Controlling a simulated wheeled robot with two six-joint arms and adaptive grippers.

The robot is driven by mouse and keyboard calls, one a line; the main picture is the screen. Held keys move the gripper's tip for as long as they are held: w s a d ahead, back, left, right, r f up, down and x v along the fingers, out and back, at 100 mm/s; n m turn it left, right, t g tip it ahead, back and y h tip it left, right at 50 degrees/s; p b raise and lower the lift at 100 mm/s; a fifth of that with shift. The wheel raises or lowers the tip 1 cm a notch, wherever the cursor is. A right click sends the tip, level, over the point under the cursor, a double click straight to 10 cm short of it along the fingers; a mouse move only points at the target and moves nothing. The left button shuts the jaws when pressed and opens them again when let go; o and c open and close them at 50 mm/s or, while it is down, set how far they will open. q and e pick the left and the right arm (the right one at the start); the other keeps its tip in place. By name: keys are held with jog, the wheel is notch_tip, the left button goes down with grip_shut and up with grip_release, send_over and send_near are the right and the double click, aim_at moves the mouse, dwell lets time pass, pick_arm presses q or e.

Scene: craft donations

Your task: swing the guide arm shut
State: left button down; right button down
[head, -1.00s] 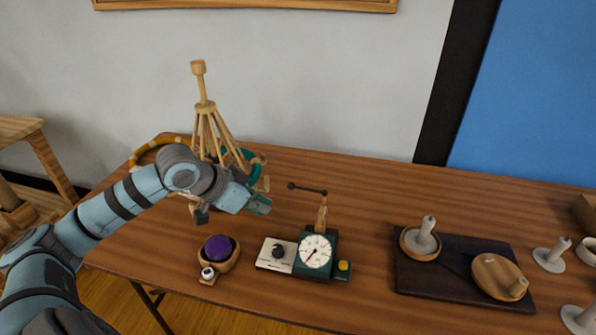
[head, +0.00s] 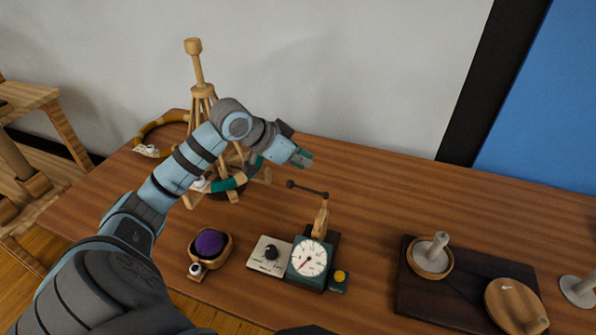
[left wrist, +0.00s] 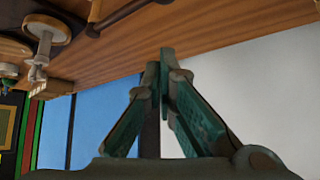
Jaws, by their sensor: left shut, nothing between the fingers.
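The guide arm (head: 308,189) is a thin dark rod with a ball at its left end. It sits on top of a short wooden post (head: 321,222) on a dark green dial device (head: 310,262) and points left and slightly back. My left gripper (head: 304,158) is shut and empty, just above and behind the rod's ball end in the picture, with a visible gap. In the left wrist view the shut fingertips (left wrist: 164,58) show against the table, and the dark rod (left wrist: 120,14) is at the upper edge. My right gripper is not in view.
A wooden yarn swift (head: 194,70) with a teal band stands behind my left arm. A purple pincushion (head: 209,243) in a wooden bowl and a pale knob box (head: 268,257) are left of the dial. A dark board (head: 410,290) with wooden dishes lies right. The table behind the device is clear.

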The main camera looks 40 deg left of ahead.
aim_at(307, 190)
pick_arm(q)
jog(key=f, duration=0.1)
jog(key=s+f, duration=0.1)
jog(key=f, duration=0.1)
jog(key=shift+s+a+f+b, duration=0.15)
jog(key=shift+s+f+b, duration=0.05)
jog(key=shift+b, duration=0.15)
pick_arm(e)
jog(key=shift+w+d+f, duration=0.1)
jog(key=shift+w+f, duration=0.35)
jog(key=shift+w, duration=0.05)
pick_arm(q)
jog(key=shift+w, duration=0.1)
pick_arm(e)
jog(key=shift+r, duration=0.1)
